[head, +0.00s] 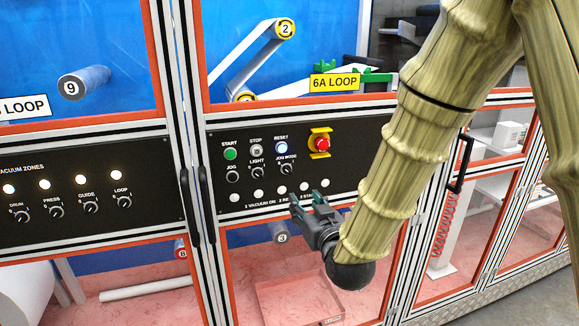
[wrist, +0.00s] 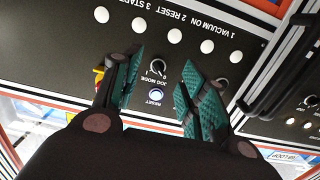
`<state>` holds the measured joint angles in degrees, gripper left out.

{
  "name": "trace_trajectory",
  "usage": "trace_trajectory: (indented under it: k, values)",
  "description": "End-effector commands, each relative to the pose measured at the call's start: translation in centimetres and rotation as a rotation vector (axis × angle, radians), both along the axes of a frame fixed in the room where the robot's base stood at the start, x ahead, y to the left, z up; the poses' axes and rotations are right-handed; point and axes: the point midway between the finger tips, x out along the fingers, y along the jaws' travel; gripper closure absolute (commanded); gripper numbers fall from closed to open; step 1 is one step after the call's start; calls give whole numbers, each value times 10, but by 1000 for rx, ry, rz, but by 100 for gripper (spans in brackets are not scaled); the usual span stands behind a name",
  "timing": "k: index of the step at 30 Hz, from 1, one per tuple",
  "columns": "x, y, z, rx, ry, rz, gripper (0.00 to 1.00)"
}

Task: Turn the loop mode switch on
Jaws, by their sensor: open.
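No label reading "loop mode" shows. A black rotary knob labelled LOOP (head: 122,203) is at the right end of the vacuum zones row on the left panel. A similar knob labelled JOG MODE (head: 286,168) is on the right panel; it also shows in the wrist view (wrist: 155,70), upside down, between the fingers. Its exact setting is too small to tell. My gripper (head: 307,202) is open and empty, in front of the right panel's lower part, below the JOG MODE knob. Its teal fingers (wrist: 163,60) face the panel. I cannot tell how far they are from it.
The right panel (head: 220,205) also has START, STOP and RESET buttons, JOG and LIGHT knobs, a red emergency button (head: 321,143) and a row of white buttons. Black door handles (head: 204,190) stick out between the panels. Another handle (head: 461,163) is right of my arm.

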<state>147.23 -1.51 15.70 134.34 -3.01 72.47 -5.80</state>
Motion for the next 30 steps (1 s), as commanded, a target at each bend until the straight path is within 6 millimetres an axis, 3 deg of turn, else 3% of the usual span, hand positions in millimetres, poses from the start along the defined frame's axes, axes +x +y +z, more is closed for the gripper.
trace_trajectory:
  k: [1, 6, 11, 24, 30]
  values:
    - [1, 3, 16, 3, -26, 4, 57]
    - [4, 9, 35, 7, -64, 11, 57]
    - [18, 13, 37, 7, -65, 11, 57]
    - [82, 34, 37, 8, -64, 11, 57]
    - [99, 40, 36, 8, -63, 11, 57]
